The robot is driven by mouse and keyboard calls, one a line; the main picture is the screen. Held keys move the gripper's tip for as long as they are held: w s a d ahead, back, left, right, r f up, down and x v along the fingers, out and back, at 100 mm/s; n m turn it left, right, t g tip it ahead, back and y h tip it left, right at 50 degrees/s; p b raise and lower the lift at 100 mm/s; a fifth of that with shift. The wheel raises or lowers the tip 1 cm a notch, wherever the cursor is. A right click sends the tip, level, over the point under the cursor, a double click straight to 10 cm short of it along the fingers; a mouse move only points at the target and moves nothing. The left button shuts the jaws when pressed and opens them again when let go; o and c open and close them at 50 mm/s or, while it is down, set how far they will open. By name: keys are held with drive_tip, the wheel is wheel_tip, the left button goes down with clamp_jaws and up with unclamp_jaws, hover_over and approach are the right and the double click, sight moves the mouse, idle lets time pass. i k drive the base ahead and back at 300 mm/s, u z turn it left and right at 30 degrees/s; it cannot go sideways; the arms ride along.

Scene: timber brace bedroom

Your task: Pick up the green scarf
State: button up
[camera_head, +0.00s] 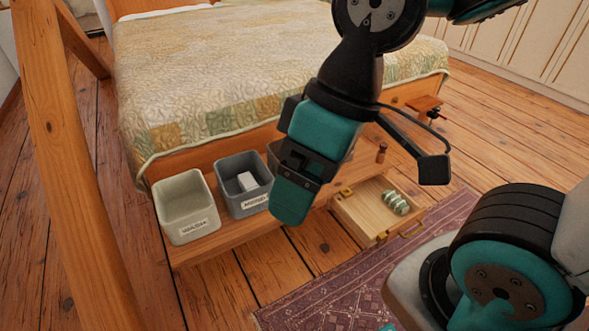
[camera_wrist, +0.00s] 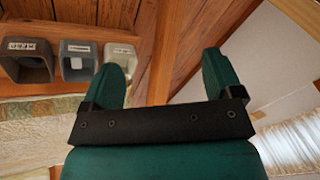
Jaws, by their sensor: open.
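A pale green, banded bundle (camera_head: 395,202), which looks like the scarf, lies in an open wooden drawer (camera_head: 363,221) at the right end of the low bench. My gripper (camera_head: 298,180) hangs in the air to the left of the drawer in the head view, apart from the bundle. In the wrist view my gripper (camera_wrist: 160,64) has its two teal fingers spread with nothing between them. The bundle does not show in the wrist view.
A pale bin (camera_head: 187,205) and a grey bin (camera_head: 243,183) with a white block stand on the bench (camera_head: 226,238); my gripper partly hides a third. A wooden post (camera_head: 70,150) rises at left. A bed (camera_head: 230,75) stands behind. A purple rug (camera_head: 345,287) lies in front.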

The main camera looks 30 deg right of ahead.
sight(399, 206)
drive_tip(key=u, duration=0.05)
drive_tip(key=k, duration=0.5)
drive_tip(key=z, duration=1.65)
drive_tip(key=i, duration=1.15)
drive_tip(key=u, duration=2.15)
